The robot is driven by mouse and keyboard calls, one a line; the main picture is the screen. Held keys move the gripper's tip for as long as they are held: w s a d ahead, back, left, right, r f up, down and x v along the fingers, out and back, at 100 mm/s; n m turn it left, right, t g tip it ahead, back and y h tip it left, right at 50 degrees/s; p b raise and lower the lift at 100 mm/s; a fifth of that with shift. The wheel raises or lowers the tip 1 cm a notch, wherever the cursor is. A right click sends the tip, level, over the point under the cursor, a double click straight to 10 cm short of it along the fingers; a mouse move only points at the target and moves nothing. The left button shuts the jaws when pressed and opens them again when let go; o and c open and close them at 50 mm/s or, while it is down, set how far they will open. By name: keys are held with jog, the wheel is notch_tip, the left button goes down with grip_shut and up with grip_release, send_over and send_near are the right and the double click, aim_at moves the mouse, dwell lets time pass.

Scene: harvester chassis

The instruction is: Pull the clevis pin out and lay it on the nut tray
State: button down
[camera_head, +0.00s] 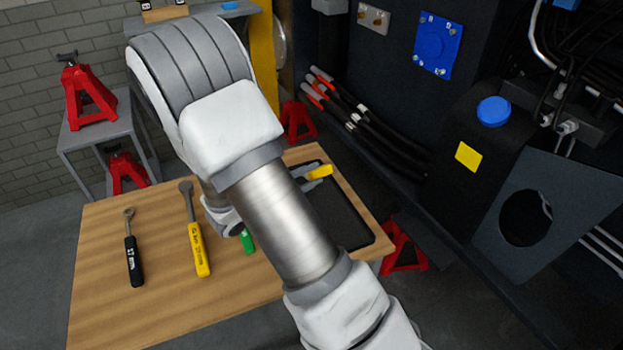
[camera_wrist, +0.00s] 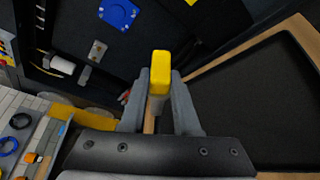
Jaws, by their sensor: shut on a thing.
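My gripper (camera_head: 316,176) is shut on a yellow-ended piece (camera_head: 321,171), which looks like the clevis pin. In the wrist view the pin's yellow block (camera_wrist: 160,72) sticks out between the fingertips (camera_wrist: 158,88), with a grey shank below it. The black, low-rimmed nut tray (camera_head: 348,225) lies on the wooden table. In the head view the gripper shows against the tray's far part; in the wrist view the tray (camera_wrist: 245,110) lies to the right of the fingers. I cannot tell the pin's height above it. My arm hides part of the tray.
A ratchet (camera_head: 133,255), a yellow-handled wrench (camera_head: 199,245) and a green-handled tool (camera_head: 247,241) lie on the table (camera_head: 160,290). The dark chassis (camera_head: 450,210) with black hoses (camera_head: 375,130) stands close on the right. Red jack stands (camera_head: 88,97) are around.

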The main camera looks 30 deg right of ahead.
jog(key=shift+f+b, duration=2.7)
jog(key=shift+f, duration=1.7)
jog(key=c, duration=0.6)
grip_release()
jog(key=shift+o, duration=0.2)
jog(key=p+v, duration=0.1)
jog(key=v, duration=1.6)
jog(key=shift+a, duration=0.2)
jog(key=shift+r, duration=0.1)
